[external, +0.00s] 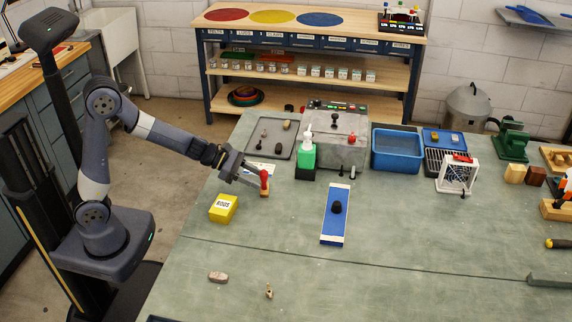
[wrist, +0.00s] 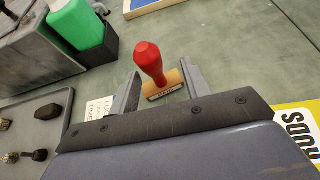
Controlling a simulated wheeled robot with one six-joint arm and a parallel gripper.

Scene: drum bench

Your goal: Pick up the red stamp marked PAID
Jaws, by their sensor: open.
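The red stamp (external: 264,180) has a red handle on a wooden base and stands on the green bench top (external: 285,235) near its left edge. In the wrist view the stamp (wrist: 150,65) shows its red knob and a small pale label on the base; the label's text is too small to read surely. My gripper (external: 258,175) is open at the stamp. In the wrist view its two fingers (wrist: 160,82) lie on either side of the wooden base. I cannot tell whether either finger touches it.
A yellow RODS box (external: 223,208) sits close to the stamp. A white card (external: 260,168) lies behind it. A green bottle (external: 306,160) in a black holder stands behind right, beside a grey tray (external: 270,140). A blue board (external: 333,228) lies right. The front bench is mostly clear.

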